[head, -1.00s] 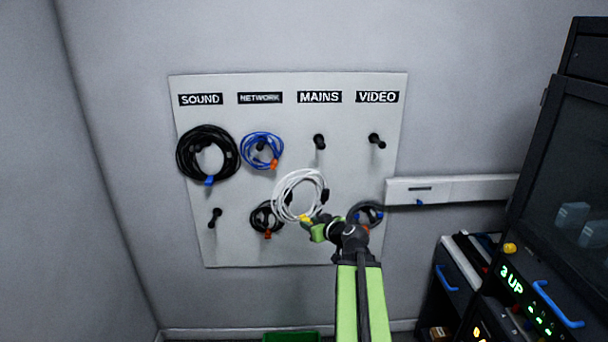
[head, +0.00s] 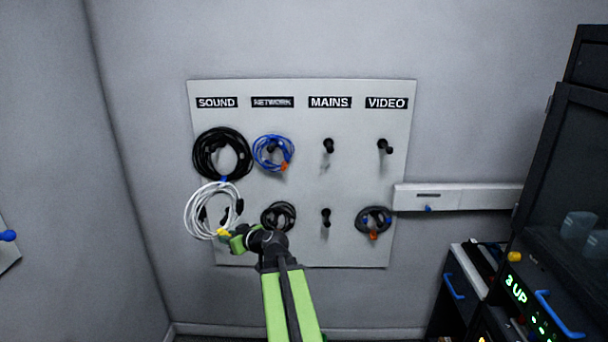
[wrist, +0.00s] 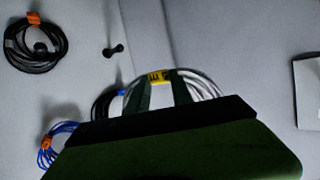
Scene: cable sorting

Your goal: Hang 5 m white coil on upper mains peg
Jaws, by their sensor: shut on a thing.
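The white coil (head: 212,211) is held by my gripper (head: 233,239) in the head view, shut at the coil's yellow tag. The coil stands up in front of the lower sound peg area, left of the mains column. In the wrist view the white coil (wrist: 205,84) and its yellow tag (wrist: 159,76) show at the jaws (wrist: 163,90). The upper mains peg (head: 328,146) is black and bare, under the MAINS label (head: 330,102). The lower mains peg (head: 326,217) is bare too. The lower sound peg is mostly hidden behind the white coil.
A large black coil (head: 222,153) hangs on the upper sound peg, a blue coil (head: 272,153) on the upper network peg. Dark coils hang at lower network (head: 279,216) and lower video (head: 374,220). The upper video peg (head: 384,146) is bare. A rack (head: 560,200) stands right.

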